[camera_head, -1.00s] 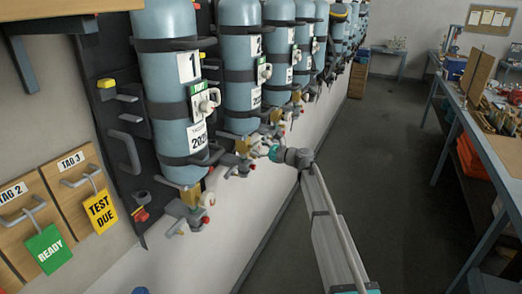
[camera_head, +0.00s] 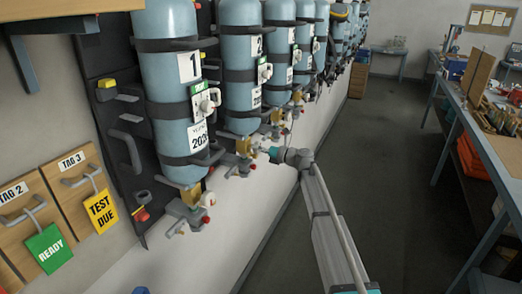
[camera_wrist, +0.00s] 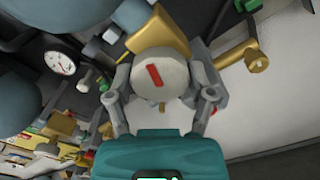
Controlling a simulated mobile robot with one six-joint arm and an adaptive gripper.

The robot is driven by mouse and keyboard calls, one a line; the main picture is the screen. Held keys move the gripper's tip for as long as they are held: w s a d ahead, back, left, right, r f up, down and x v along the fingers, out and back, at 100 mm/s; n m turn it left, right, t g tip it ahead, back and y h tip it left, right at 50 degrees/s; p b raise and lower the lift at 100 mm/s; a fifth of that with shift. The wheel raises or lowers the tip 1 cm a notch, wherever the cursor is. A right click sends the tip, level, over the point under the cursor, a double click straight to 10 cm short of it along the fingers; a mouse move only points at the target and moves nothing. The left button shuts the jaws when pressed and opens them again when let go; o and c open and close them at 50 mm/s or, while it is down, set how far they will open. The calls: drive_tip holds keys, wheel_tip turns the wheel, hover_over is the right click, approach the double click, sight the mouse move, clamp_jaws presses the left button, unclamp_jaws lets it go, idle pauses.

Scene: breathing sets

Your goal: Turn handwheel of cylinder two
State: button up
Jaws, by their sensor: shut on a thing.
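Cylinder two (camera_head: 239,75) is the blue upright bottle marked 2, second from the front in the head view. Its brass valve (camera_head: 243,147) hangs below it. My gripper (camera_head: 264,150) reaches this valve from the right. In the wrist view, a pale round handwheel (camera_wrist: 168,58) with a red bar on its face sits between my two grey fingers. My gripper (camera_wrist: 160,85) is shut on its rim, one finger on each side. In the head view the handwheel is too small to make out clearly at my fingertips.
Cylinder one (camera_head: 170,85) stands nearer, with its own valve (camera_head: 190,200) below. More cylinders stand in a row behind. A pressure gauge (camera_wrist: 61,63) shows left in the wrist view. A workbench (camera_head: 470,130) lines the right; the floor (camera_head: 370,160) between is clear.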

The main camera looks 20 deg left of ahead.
drive_tip(key=m, duration=0.3)
drive_tip(key=shift+m, duration=2.2)
drive_tip(key=shift+s, duration=0.1)
drive_tip(key=o, duration=1.1)
drive_tip(key=d, duration=1.2)
drive_tip(key=shift+s, duration=0.45)
